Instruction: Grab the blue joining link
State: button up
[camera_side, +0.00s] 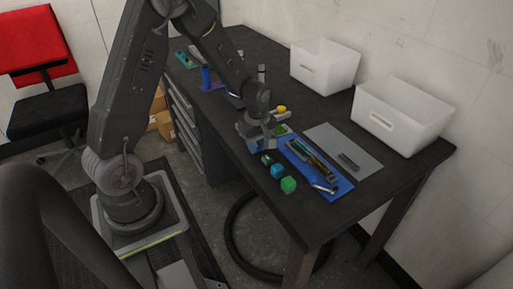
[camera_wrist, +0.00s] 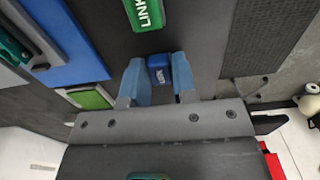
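My gripper (camera_wrist: 160,76) points down at the near edge of the table; in the side view it (camera_side: 256,143) is beside the blue tray. In the wrist view a small dark blue block with white lettering, which looks like the blue joining link (camera_wrist: 160,68), sits between my two blue-grey fingertips. It fills most of the gap; whether the fingers press on it cannot be told. In the side view the gripper mostly hides that spot. A green block lettered "LINK" (camera_wrist: 145,12) lies just beyond my fingertips.
A green block (camera_side: 288,185) and a teal-blue block (camera_side: 277,171) stand along the near edge. A blue tray (camera_side: 338,190) with tools, a grey mat (camera_side: 335,139) and two white bins (camera_side: 324,65) (camera_side: 400,115) lie beyond. The table's front right is clear.

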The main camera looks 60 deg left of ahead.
jog(key=c, duration=0.4)
jog(key=shift+r, duration=0.1)
